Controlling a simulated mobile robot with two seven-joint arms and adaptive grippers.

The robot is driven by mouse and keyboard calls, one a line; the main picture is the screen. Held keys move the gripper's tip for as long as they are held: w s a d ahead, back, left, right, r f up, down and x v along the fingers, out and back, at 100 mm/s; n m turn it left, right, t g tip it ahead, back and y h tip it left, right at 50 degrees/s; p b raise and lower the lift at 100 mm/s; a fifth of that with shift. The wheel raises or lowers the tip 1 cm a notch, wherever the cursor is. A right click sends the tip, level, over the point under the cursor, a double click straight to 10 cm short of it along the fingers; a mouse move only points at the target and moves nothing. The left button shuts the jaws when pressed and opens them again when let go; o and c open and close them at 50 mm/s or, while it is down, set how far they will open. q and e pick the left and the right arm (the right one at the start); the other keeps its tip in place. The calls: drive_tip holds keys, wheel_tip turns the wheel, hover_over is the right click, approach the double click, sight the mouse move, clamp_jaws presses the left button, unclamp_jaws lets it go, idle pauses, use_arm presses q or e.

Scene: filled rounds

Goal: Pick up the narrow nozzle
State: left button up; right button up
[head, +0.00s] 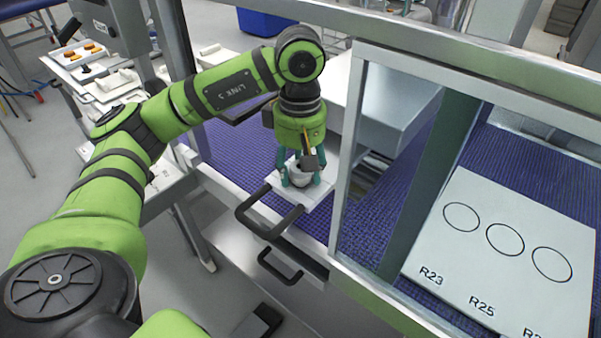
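My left gripper (301,180) points down over a small white plate (318,192) near the front edge of the blue mat. Its teal fingers stand apart, on both sides of a small pale grey, rounded piece (300,174). This may be the narrow nozzle, but its upper part is hidden by the gripper and I cannot tell its full shape. I cannot tell whether the fingers touch it. It looks low, at or just above the plate. My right gripper is not in view.
A metal frame post (347,150) stands just right of the gripper. A white board (505,270) with circles and labels such as R23 and R25 lies at the right. Black handles (270,222) stick out at the front edge. A cluttered side table (85,62) is at the upper left.

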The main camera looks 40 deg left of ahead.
use_arm(q)
drive_tip(key=c, duration=0.6)
drive_tip(key=shift+c, duration=0.2)
